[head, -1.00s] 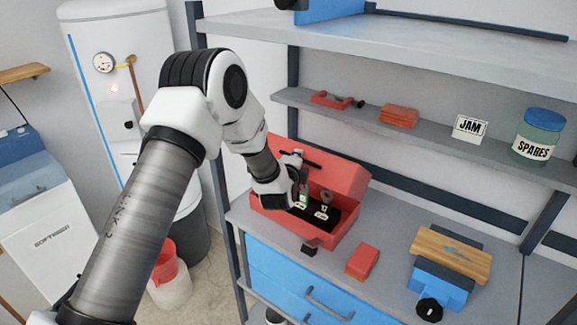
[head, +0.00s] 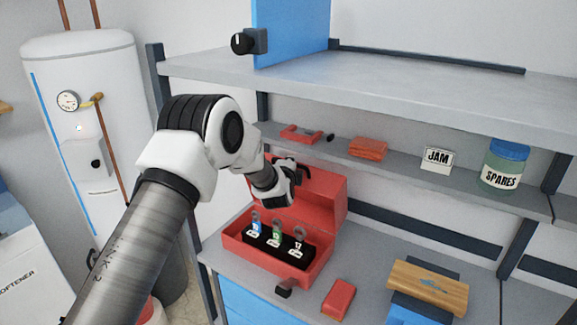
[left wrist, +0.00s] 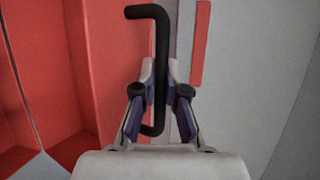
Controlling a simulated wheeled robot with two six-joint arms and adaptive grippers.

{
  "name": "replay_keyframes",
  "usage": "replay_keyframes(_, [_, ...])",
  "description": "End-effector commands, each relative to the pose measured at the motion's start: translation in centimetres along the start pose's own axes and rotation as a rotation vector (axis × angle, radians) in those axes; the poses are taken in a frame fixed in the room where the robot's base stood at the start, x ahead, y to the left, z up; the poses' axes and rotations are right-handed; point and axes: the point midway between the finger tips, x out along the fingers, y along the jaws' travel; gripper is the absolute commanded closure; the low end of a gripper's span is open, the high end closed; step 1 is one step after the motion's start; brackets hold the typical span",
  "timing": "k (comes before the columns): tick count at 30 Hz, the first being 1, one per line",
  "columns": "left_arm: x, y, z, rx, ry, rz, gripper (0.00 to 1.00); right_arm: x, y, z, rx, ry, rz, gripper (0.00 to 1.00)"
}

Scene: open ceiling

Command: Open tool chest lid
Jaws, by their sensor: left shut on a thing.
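The red tool chest (head: 262,260) stands on the workbench with its lid (head: 326,197) raised and tilted back. Inside its base, tools with labels stand in a black insert (head: 278,243). My left gripper (head: 290,172) is at the top of the lid. In the left wrist view my left gripper (left wrist: 160,95) is shut on the black lid handle (left wrist: 150,12), with its fingers either side of the bar. The red lid (left wrist: 100,70) fills the left of that view. A dark latch (head: 284,288) sits at the chest's front. My right gripper is not in view.
A red block (head: 339,299) lies right of the chest, and a blue vise with a wooden board (head: 428,287) stands further right. A shelf (head: 400,166) behind holds a red clamp, orange cloths (head: 368,149), a JAM sign and a SPARES jar (head: 503,166). A higher shelf (head: 400,78) lies above.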

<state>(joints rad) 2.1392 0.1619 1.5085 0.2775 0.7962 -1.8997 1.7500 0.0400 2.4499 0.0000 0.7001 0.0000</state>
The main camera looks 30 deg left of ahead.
Motion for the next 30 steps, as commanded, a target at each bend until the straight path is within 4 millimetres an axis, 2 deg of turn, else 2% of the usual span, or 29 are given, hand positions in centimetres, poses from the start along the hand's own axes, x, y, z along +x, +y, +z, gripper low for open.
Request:
replay_keyframes(10, [0.0,0.0,0.0,-0.001,0.0,0.0,1.0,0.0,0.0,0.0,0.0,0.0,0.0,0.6])
replay_keyframes(12, [0.0,0.0,0.0,-0.001,0.0,0.0,0.68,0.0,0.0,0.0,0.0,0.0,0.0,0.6])
replay_keyframes(13, [0.0,0.0,0.0,-0.001,0.0,0.0,0.63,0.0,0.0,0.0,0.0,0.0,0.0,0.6])
replay_keyframes(24, [-0.3,0.0,0.0,0.0,0.001,0.001,0.63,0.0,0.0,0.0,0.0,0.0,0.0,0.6])
replay_keyframes(26, [-1.0,0.1,-0.1,0.0,0.001,0.003,0.63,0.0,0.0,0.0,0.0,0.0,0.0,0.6])
replay_keyframes(30, [-3.9,0.0,-0.1,0.001,0.002,0.003,0.63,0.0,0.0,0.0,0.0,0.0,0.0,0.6])
